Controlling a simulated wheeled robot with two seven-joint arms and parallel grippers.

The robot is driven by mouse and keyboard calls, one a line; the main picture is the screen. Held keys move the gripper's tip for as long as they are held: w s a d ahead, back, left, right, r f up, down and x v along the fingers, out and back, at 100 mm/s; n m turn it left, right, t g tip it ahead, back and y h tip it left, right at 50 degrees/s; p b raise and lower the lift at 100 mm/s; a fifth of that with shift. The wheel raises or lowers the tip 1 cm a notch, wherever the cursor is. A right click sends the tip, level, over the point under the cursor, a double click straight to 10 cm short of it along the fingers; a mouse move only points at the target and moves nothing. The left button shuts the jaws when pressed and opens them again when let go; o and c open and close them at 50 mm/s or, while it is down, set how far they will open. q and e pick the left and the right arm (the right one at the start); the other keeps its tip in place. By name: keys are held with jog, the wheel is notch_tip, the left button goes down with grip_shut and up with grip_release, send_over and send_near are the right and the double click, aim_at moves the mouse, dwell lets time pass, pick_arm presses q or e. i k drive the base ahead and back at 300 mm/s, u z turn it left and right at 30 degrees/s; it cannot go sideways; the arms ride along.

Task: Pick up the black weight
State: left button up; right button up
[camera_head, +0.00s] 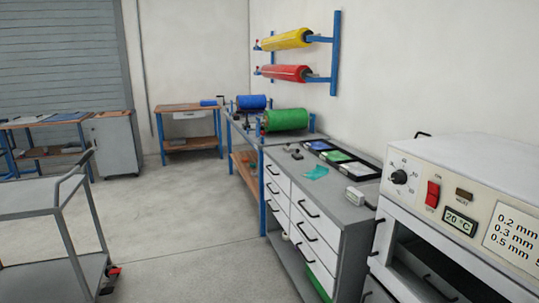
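No gripper or arm of mine shows in the head view. I cannot clearly pick out a black weight. Two small dark items lie near the left edge of the grey drawer cabinet's top (335,199); the larger dark item (297,155) is too small to identify. Beside them is a teal piece (316,172), lying flat. Three dark-framed trays stand along the wall side, one with a green content (337,156). A small whitish box (355,196) sits at the near end of the top.
A white machine (465,165) with a red switch and an open dark chamber fills the right. A grey cart (40,196) stands at left. Workbenches line the back, with green (286,119) and blue (251,102) rolls. Floor between cart and cabinet (180,220) is clear.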

aim_at(296, 156)
jog(key=u, duration=0.65)
jog(key=i, duration=1)
jog(key=u, duration=0.2)
